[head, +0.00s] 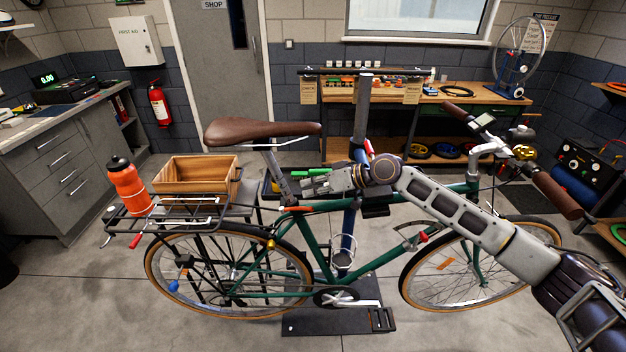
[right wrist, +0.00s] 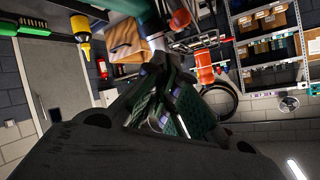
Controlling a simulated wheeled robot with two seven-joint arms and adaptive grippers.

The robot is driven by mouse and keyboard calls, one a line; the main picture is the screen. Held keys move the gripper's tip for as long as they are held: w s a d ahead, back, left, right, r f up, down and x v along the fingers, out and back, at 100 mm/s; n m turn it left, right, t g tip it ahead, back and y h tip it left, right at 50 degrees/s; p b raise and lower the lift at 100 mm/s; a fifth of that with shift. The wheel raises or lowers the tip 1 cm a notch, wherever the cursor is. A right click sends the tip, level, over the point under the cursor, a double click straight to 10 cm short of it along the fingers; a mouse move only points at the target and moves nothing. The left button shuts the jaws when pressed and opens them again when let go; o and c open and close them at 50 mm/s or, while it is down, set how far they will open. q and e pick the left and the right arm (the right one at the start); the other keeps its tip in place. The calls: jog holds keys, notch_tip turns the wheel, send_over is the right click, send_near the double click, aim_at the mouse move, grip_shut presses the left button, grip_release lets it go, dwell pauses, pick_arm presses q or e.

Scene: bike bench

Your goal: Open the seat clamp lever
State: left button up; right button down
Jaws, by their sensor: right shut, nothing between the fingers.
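The green bicycle (head: 262,212) stands upright in a repair stand. Its brown saddle (head: 262,131) sits on a slanted seat post (head: 272,160). At the foot of the post, a red-orange lever (head: 297,209) lies along the top of the frame, at the seat clamp. I cannot tell its exact angle. My right gripper (head: 304,187) reaches in from the right, just above the lever and right of the post. It is shut and empty, and appears apart from the lever. Its fingers also fill the middle of the right wrist view (right wrist: 165,112). My left gripper is not in view.
The rear rack (head: 185,222) carries an orange bottle (head: 127,187) and a wooden crate (head: 198,178). A tray with green-handled tools (head: 312,173) lies behind my right gripper. The stand's post (head: 362,110) rises behind my forearm. A workbench (head: 455,98) stands at the back.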

jog(key=shift+s+f, duration=0.55)
jog(key=shift+f, duration=0.3)
